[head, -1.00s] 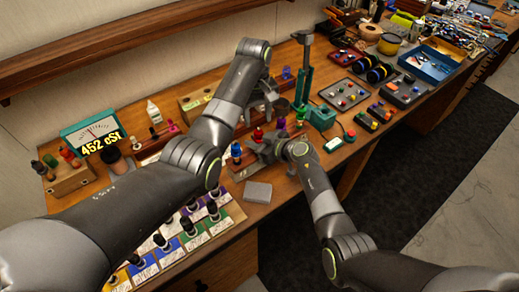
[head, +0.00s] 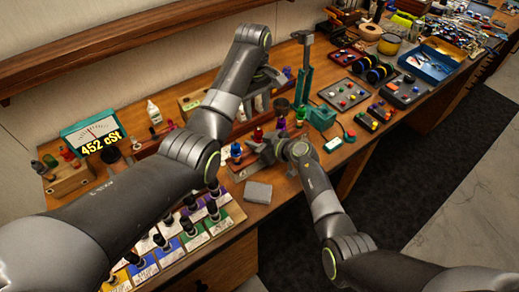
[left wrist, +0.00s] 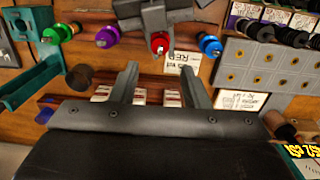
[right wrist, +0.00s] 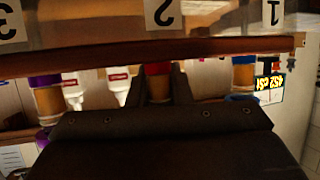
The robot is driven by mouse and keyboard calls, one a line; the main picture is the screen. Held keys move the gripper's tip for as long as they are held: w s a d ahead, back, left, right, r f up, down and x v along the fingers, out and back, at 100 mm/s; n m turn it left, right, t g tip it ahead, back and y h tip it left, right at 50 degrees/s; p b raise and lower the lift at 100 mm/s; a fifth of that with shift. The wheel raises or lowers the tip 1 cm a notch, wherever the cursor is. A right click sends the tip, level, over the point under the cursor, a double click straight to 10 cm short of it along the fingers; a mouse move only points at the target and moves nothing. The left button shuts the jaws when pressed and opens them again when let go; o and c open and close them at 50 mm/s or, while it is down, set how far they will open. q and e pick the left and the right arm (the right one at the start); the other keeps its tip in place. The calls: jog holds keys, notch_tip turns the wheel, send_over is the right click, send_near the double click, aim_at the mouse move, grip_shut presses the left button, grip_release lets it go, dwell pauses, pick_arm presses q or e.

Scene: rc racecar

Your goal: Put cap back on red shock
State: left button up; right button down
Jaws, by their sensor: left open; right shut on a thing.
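The red shock (head: 258,134) stands upright in the row of coloured shocks. My right gripper (right wrist: 157,88) is shut on its amber body in the right wrist view, below the red top (right wrist: 158,69). In the left wrist view the red shock (left wrist: 160,42) shows from above, with my right gripper (left wrist: 157,18) at it. My left gripper (left wrist: 163,84) is open and empty, apart from the red shock. In the head view my left gripper (head: 266,84) is over the back of the bench. I cannot pick out the red shock's cap.
Blue (left wrist: 209,45), purple (left wrist: 107,36) and green (left wrist: 52,33) shocks flank the red one. A dark cylinder (left wrist: 79,76) and a brown one (left wrist: 277,125) stand nearby. A teal press (head: 305,75) stands right of my left gripper.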

aim_at(258, 127)
pick_arm(q)
jog(key=shift+s+d+f, duration=0.1)
jog(key=shift+f, duration=1.9)
jog(key=shift+s+d+f, duration=0.1)
jog(key=shift+f, duration=1.85)
jog(key=shift+c, duration=0.4)
grip_shut()
jog(key=shift+m, duration=1.6)
jog(key=shift+o, duration=0.9)
grip_release()
